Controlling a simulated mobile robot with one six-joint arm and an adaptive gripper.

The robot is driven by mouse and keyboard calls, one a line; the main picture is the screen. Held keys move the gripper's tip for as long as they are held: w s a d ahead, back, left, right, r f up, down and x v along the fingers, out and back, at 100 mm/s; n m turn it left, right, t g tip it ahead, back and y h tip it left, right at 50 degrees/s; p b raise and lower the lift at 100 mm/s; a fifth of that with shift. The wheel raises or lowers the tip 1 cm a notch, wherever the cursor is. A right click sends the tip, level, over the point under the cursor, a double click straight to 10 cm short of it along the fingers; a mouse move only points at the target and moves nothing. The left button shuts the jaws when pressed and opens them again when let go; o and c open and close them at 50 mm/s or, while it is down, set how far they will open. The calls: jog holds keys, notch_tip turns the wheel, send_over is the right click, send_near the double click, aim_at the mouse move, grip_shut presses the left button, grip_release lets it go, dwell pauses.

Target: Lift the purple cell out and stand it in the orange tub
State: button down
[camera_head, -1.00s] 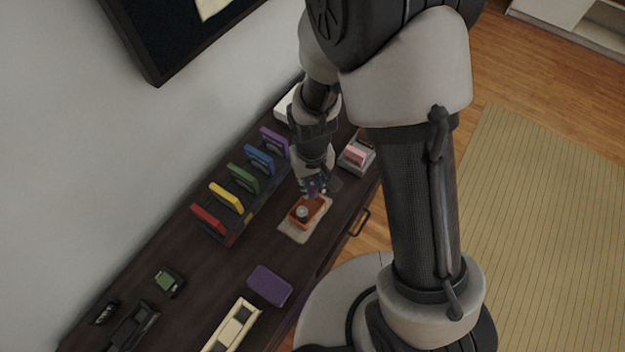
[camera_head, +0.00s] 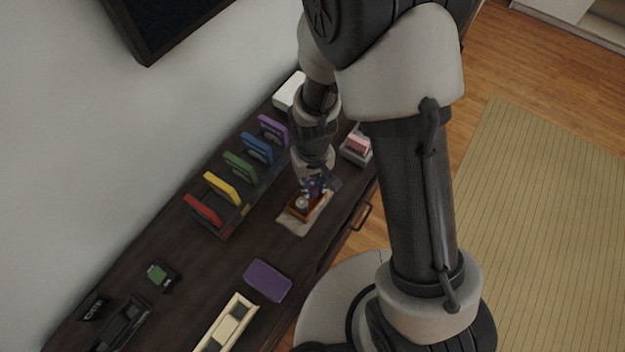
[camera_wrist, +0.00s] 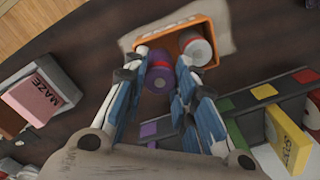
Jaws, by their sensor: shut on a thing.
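The purple cell (camera_wrist: 158,78) is a short cylinder with a grey and red end, held between the fingers of my gripper (camera_wrist: 162,62). In the wrist view it overlaps the near left part of the orange tub (camera_wrist: 152,39); I cannot tell whether it touches the tub floor. A second cell (camera_wrist: 196,47), whitish with a red band, is in the tub's right part. In the head view my gripper (camera_head: 314,186) is right over the tub (camera_head: 311,215), and its fingers hide the purple cell.
The tub sits on a beige cloth (camera_head: 291,224). A rack of coloured cartridges (camera_head: 228,228) stands to the left, close to my fingers in the wrist view. A grey tray with a pink box (camera_head: 358,145) is at right. A purple case (camera_head: 267,280) lies nearer on the dark cabinet.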

jog(key=shift+f, duration=0.15)
jog(key=c, duration=1.2)
grip_release()
notch_tip(320, 180, up, 12)
dwell(0.3)
